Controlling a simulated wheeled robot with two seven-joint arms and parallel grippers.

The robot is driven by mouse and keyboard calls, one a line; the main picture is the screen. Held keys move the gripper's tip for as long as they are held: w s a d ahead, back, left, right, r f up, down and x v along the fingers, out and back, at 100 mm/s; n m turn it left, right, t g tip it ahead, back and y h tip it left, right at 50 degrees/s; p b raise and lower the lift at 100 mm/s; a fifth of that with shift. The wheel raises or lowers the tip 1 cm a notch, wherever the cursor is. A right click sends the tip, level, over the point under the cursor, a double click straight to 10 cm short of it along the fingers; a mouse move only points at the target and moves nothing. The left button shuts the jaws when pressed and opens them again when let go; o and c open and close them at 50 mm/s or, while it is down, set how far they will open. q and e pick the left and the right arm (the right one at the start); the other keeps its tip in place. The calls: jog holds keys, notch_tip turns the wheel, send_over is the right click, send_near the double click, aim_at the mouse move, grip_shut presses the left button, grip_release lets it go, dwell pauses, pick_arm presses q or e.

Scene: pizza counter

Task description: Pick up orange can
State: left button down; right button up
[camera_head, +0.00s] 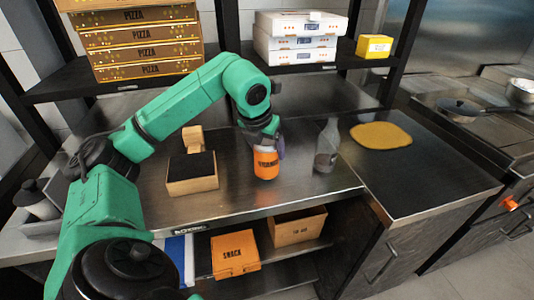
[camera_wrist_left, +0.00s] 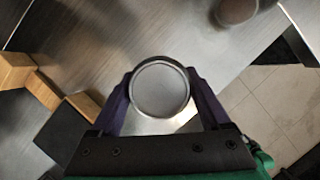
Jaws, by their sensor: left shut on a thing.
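The orange can (camera_head: 265,163) stands upright on the steel counter, with a white band at its top and dark lettering on its side. My left gripper (camera_head: 268,143) comes down on it from above and is shut on its upper part. In the left wrist view the round grey lid of the can (camera_wrist_left: 160,89) sits between the two purple fingers of my left gripper (camera_wrist_left: 161,92). Whether the can's base touches the counter is hard to tell. My right gripper is not in view.
A clear bottle (camera_head: 326,147) stands right of the can. A wooden box with a dark top (camera_head: 192,182) is to its left. A flat yellow dough (camera_head: 381,135) lies at the right. Shelves with pizza boxes (camera_head: 150,70) are behind. The counter's front edge is near.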

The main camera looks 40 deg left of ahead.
pick_arm(q)
notch_tip(320, 180, up, 19)
jog(key=p, duration=0.7)
jog(key=shift+f, duration=0.2)
